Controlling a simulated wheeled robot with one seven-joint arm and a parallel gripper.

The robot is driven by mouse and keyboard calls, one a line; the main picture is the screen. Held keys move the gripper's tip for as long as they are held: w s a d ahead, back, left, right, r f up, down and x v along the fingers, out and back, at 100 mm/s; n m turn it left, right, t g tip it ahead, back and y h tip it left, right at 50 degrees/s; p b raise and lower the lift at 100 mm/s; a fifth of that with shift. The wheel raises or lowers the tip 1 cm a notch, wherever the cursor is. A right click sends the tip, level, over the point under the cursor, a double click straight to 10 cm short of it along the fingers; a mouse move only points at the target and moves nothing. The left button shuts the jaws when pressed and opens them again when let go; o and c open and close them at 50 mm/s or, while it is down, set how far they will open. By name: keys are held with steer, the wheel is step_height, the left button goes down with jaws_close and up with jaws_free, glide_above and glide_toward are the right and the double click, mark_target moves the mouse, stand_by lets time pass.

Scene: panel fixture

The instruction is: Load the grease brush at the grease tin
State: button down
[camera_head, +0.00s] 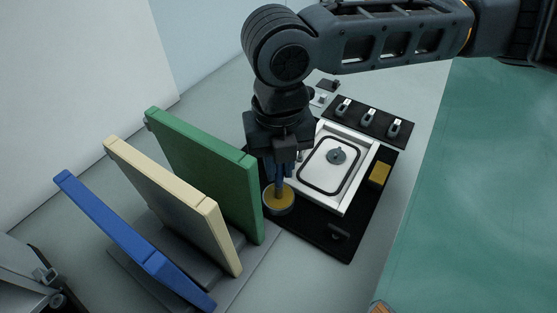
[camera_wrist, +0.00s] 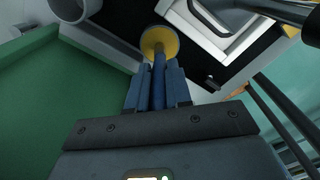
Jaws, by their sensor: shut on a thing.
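My gripper (camera_head: 280,177) points down over the black mat and is shut on the blue handle of the grease brush (camera_head: 279,190). In the wrist view, the brush handle (camera_wrist: 158,82) runs between the two fingers (camera_wrist: 158,74). The grease tin (camera_head: 266,205) is a small round tin with yellow grease inside. It stands on the mat directly below the gripper, and it also shows in the wrist view (camera_wrist: 171,42). The brush's lower end meets the yellow surface of the tin. How deep the bristles sit in the grease cannot be told.
A green panel (camera_head: 205,175) stands close left of the gripper, with cream (camera_head: 170,205) and blue (camera_head: 130,240) panels beyond it. A white framed plate (camera_head: 335,165) lies right of the tin, near a yellow block (camera_head: 380,174). A black strip with several small fittings (camera_head: 368,122) lies behind.

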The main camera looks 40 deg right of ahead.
steer(key=shift+r+p, duration=2.55)
steer(key=shift+p, duration=1.1)
steer(key=shift+r+p, duration=0.9)
steer(key=shift+r, duration=0.1)
steer(key=shift+f, duration=0.1)
